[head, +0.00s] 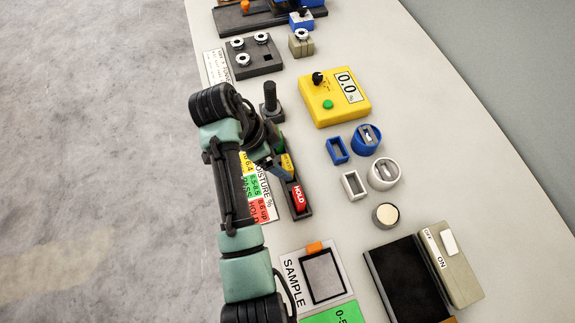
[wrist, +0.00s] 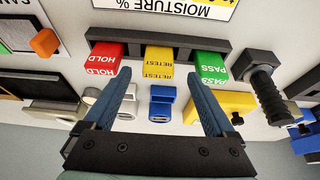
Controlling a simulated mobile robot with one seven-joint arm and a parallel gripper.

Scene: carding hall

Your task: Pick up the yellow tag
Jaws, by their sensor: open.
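The yellow tag (wrist: 159,62), lettered RETEST, sits in a dark rack (wrist: 160,38) between a red HOLD tag (wrist: 104,58) and a green PASS tag (wrist: 211,66). My gripper (wrist: 158,80) is open and empty. In the wrist view its two blue fingers point at the rack, one on each side of the yellow tag; I cannot tell the remaining distance. In the head view a small part of the yellow tag (head: 287,163) shows beside my gripper (head: 272,162).
A black bolt-like post (head: 270,100) stands just behind the rack. A moisture chart (head: 262,205) lies at its left. A yellow meter (head: 335,97), blue and white holders and a sample board (head: 290,270) are nearby. Bare table lies right of the rack.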

